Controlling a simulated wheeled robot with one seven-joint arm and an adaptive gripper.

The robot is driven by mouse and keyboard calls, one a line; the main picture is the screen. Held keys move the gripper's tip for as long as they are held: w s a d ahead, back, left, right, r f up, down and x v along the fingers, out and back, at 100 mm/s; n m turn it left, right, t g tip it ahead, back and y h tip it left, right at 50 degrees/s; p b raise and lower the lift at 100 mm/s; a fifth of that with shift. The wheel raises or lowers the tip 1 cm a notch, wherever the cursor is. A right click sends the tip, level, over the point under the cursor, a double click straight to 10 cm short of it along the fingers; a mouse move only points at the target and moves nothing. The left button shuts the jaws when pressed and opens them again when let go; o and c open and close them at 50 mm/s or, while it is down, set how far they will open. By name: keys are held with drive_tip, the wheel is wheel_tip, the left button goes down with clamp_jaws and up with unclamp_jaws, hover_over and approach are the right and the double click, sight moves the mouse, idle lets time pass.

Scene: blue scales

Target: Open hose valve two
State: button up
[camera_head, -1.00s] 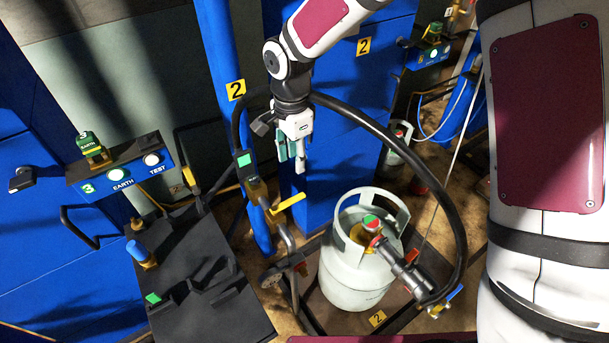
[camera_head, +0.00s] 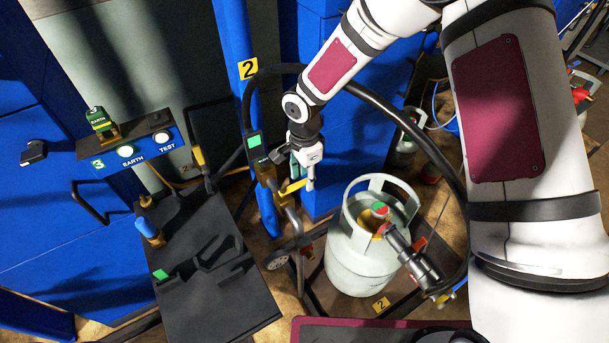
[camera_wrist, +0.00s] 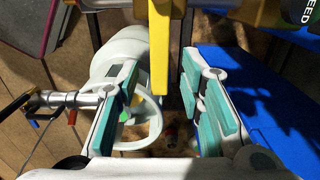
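A yellow lever (camera_head: 292,187) sits on the brass-and-pipe fitting beside the blue post marked 2. In the wrist view the yellow lever (camera_wrist: 160,50) hangs from the top edge down between my fingers. My gripper (camera_head: 305,178) is beside the lever in the head view. In the wrist view my gripper (camera_wrist: 164,105) is open, its teal-padded fingers apart with a gap on both sides of the lever. I cannot tell whether the lever is fully at pad depth. A black hose (camera_head: 425,143) arcs from the post to the cylinder side. The hose's lower end is partly hidden by my arm.
A pale gas cylinder (camera_head: 352,268) with a collar, red-green knob and red handle stands right of the fitting. A black bench (camera_head: 215,310) is at lower left, below the panel labelled 3 EARTH TEST (camera_head: 130,150). Blue cabinets (camera_head: 355,110) stand behind my gripper.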

clamp_jaws()
drive_tip(key=shift+s, duration=0.1)
idle(0.3)
drive_tip(key=s+m+p, duration=0.2)
drive_tip(key=m, duration=0.3)
drive_tip(key=s+m+p, duration=0.3)
drive_tip(key=m, duration=0.2)
drive_tip(key=s+m+p, duration=0.2)
drive_tip(key=s+m, duration=0.1)
drive_tip(key=m, duration=0.2)
drive_tip(key=shift+a, duration=0.35)
drive_tip(key=shift+s+a+m+p, duration=0.25)
drive_tip(key=shift+m+p, duration=0.15)
drive_tip(key=shift+m, duration=0.35)
drive_tip(key=shift+s+a+m+p, duration=0.25)
drive_tip(key=shift+m+p, duration=0.15)
drive_tip(key=shift+m, duration=0.35)
drive_tip(key=shift+a, duration=0.1)
